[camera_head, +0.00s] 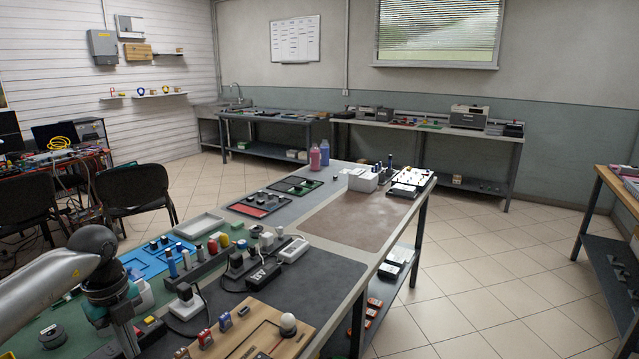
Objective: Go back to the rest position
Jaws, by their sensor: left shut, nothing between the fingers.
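My left arm comes in from the lower left. My left gripper (127,335) points down at the bottom edge of the head view, over the near left end of the long workbench (330,262). It is shut with nothing in it. Its fingertips are at or below the picture edge and hard to see. My right gripper is not in view.
Black chairs (134,188) stand behind. The tiled floor (490,270) at right is free.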

